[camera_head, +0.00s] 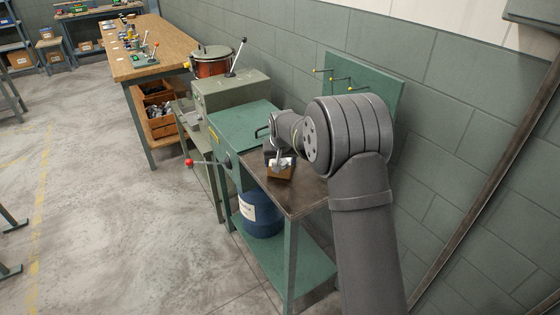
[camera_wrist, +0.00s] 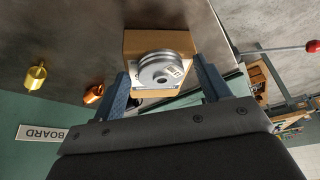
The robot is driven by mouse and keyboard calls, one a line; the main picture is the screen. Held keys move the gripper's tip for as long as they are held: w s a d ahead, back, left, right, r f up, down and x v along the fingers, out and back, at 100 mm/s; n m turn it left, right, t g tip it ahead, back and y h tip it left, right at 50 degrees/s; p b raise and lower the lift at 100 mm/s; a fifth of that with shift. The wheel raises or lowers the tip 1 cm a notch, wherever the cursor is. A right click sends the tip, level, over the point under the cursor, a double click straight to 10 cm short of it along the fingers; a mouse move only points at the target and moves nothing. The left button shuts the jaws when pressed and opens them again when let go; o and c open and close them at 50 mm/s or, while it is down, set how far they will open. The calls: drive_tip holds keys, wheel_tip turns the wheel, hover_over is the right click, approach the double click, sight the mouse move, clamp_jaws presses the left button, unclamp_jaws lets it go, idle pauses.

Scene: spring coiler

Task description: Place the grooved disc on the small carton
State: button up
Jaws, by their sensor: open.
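The small cardboard carton (camera_wrist: 160,40) stands on the dark bench top. It also shows in the head view (camera_head: 280,174), partly covered by my gripper. The grooved disc (camera_wrist: 160,68), silver with a small printed label, lies over the carton top, and appears to rest on it; a white patch shows beside it. My gripper (camera_wrist: 161,70) is open, with one finger on each side of the disc and visible space beside it. In the head view my gripper (camera_head: 279,160) is just above the carton, and the disc is small and hard to make out there.
The dark bench top (camera_head: 305,194) has bare room around the carton. A green machine (camera_head: 240,128) with a red-knobbed lever (camera_head: 189,163) adjoins it. A green peg panel (camera_head: 365,82) stands behind.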

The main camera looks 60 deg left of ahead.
drive_tip(key=shift+r, duration=0.15)
drive_tip(key=v, duration=1.2)
drive_tip(key=shift+a, duration=0.1)
drive_tip(key=x, duration=1.2)
wheel_tip(320, 180, up, 2)
drive_tip(key=shift+r, duration=0.9)
